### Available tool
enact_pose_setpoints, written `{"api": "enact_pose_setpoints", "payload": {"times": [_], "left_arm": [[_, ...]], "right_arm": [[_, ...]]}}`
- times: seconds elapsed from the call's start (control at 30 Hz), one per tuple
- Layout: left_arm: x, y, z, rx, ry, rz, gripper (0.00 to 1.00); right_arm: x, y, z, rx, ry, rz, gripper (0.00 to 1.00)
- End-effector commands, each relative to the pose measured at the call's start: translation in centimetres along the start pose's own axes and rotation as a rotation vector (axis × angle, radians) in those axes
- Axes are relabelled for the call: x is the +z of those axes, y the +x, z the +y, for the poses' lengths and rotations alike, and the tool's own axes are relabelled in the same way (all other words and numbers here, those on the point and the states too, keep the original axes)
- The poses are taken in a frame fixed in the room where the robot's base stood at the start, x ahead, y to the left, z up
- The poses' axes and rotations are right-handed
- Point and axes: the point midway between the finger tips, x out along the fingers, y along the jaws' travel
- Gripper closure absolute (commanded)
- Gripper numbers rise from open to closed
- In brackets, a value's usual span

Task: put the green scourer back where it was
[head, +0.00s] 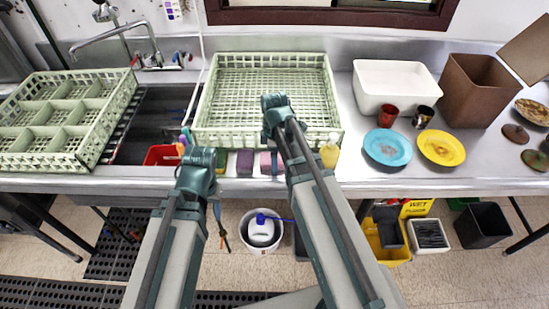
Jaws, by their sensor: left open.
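A green block (222,160), which looks like the green scourer, lies near the counter's front edge, left in a short row of coloured blocks. My left gripper (223,232) shows small in front of the counter edge, partly covered by my left arm. It is open, with nothing seen between its fingers, and it is apart from the green block. My right arm reaches up over the pale green rack (330,105), and its gripper is not seen.
A dark purple block (245,162) and a pink block (265,163) stand beside the green one. A red caddy (161,156) is left, a yellow bottle (330,152) right. Blue (388,147) and yellow plates (441,148) lie further right. A white bucket (262,236) stands below.

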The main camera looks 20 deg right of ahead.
Motion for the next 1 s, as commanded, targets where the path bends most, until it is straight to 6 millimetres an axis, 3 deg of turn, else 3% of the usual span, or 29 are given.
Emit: {"api": "enact_pose_setpoints", "payload": {"times": [0.27, 0.8, 1.0], "left_arm": [[0.1, -2.4, -0.2, 0.000, 0.000, 0.000, 0.50], [0.6, -10.5, -1.0, 0.000, 0.002, 0.000, 0.50], [0.7, -12.1, -1.2, 0.000, 0.002, 0.000, 0.50]], "right_arm": [[0.0, -2.5, 0.0, 0.000, 0.000, 0.000, 0.02], [0.0, -10.5, 0.0, 0.000, 0.000, 0.000, 0.02], [0.0, -12.2, 0.0, 0.000, 0.000, 0.000, 0.02]]}}
